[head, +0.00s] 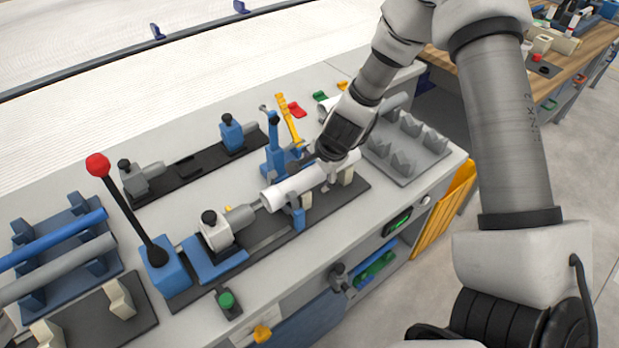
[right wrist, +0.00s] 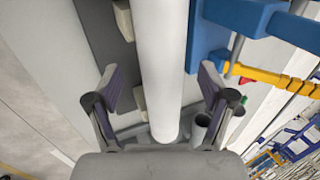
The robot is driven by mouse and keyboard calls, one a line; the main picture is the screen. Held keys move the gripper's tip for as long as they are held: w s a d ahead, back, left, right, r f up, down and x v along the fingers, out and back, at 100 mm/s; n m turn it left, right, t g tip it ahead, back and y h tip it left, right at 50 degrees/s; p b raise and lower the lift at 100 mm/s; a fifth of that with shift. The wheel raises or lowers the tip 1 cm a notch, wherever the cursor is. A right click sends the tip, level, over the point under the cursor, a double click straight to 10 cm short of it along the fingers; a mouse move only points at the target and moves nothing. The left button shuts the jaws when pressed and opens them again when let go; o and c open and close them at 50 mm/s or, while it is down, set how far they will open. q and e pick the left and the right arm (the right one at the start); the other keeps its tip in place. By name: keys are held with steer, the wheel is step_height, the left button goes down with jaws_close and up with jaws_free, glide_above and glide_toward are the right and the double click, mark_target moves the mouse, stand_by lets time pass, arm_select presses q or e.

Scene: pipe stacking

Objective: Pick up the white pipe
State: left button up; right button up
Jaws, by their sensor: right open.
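The white pipe (head: 292,187) lies along the dark fixture in the middle of the workbench, with a grey clamp unit (head: 216,230) at its left end. My right gripper (head: 334,170) is over the pipe's right part, hiding some of it. In the right wrist view the white pipe (right wrist: 162,65) runs down the middle between the two spread fingers of my right gripper (right wrist: 158,92). Gaps show on both sides, so the fingers look apart from the pipe. My left gripper is not in view.
A red-knobbed lever (head: 98,166) stands at the left of the fixture. Blue and grey pipes lie on a blue rack (head: 75,222) at far left. A blue upright support (head: 275,150) stands behind the pipe. A grey notched block (head: 405,148) is at the right.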

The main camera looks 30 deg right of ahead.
mark_target(315, 171)
steer(key=b+x, duration=0.1)
steer(key=x, duration=0.2)
steer(key=shift+w+a, duration=0.1)
steer(key=shift+w, duration=0.2)
steer(key=shift+s, duration=0.1)
steer(key=shift+s+r, duration=0.1)
steer(key=shift+s, duration=0.05)
steer(key=shift+c, duration=1.4)
steer(key=c, duration=1.1)
steer(key=shift+o, duration=0.2)
steer(key=shift+r, duration=0.1)
